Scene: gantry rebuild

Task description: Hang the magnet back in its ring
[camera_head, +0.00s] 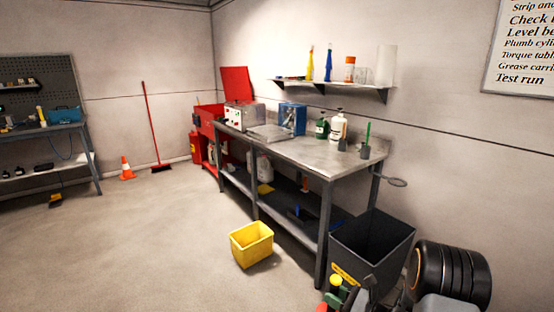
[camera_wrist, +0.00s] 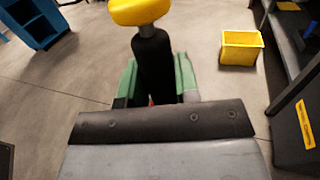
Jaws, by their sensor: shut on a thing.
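My gripper (camera_wrist: 156,88) has green fingers and is shut on the magnet (camera_wrist: 152,55), a black shaft with a yellow knob on top. The magnet's lower end is hidden behind the gripper. In the head view the magnet's yellow knob (camera_head: 335,280) shows at the bottom edge, with my gripper (camera_head: 336,298) just below it. The ring (camera_head: 397,182) is a grey loop sticking out from the right end of the workbench (camera_head: 300,150). It looks empty. My gripper is well in front of and below it in the picture.
A dark grey bin (camera_head: 345,258) stands below the ring, beside the bench end. Stacked black tyres (camera_head: 450,275) stand right of it. A yellow bucket (camera_head: 252,244) is on the floor in front of the bench. Open floor (camera_head: 150,240) lies to the left.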

